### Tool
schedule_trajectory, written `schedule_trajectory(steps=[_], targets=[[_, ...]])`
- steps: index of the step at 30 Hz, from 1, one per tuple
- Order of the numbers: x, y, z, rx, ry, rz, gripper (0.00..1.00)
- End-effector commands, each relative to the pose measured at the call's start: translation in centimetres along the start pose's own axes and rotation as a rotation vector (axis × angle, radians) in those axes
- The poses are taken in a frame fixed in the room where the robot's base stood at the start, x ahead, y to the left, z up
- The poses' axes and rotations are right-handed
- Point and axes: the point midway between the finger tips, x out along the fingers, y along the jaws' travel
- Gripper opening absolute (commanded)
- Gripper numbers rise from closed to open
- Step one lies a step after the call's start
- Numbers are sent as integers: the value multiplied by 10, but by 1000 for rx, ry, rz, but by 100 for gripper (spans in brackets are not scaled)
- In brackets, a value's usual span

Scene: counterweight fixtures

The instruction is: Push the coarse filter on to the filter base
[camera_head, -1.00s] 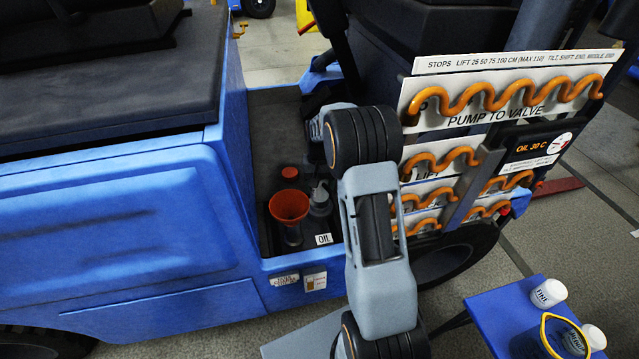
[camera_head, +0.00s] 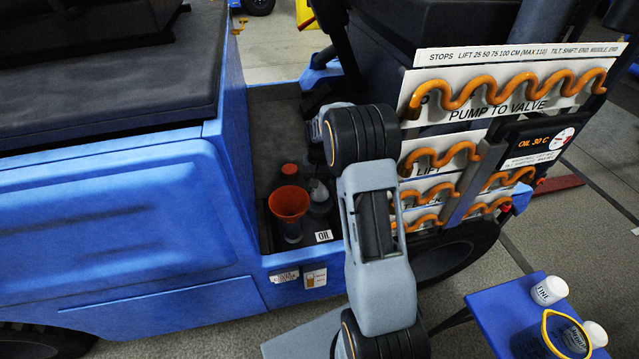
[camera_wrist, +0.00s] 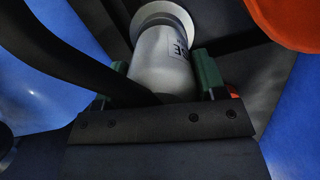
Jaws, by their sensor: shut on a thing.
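In the wrist view, my gripper (camera_wrist: 160,78) has its two green fingers on either side of a pale grey cylinder, the coarse filter (camera_wrist: 163,52). Its label is partly cut off and ends in "SE". A wider pale round rim (camera_wrist: 165,14) shows at the cylinder's far end. I cannot tell whether this rim belongs to the filter or to the filter base, so seating cannot be judged.
An orange funnel (camera_head: 289,202), a grey bottle (camera_head: 319,198) and a red-capped container (camera_head: 289,172) stand in the vehicle's recess. Orange hoses (camera_head: 505,95) line the panel at right. A blue table (camera_head: 500,310) holds a white "FINE" filter (camera_head: 550,290) and a yellow-rimmed container (camera_head: 565,338).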

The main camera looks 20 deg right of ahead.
Motion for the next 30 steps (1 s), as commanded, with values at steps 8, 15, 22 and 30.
schedule_trajectory(steps=[8,15,22,30], targets=[[2,0,0,0,0,0,32],[10,0,-1,0,-1,0,32],[13,0,-2,0,0,0,32],[12,0,-2,0,1,0,32]])
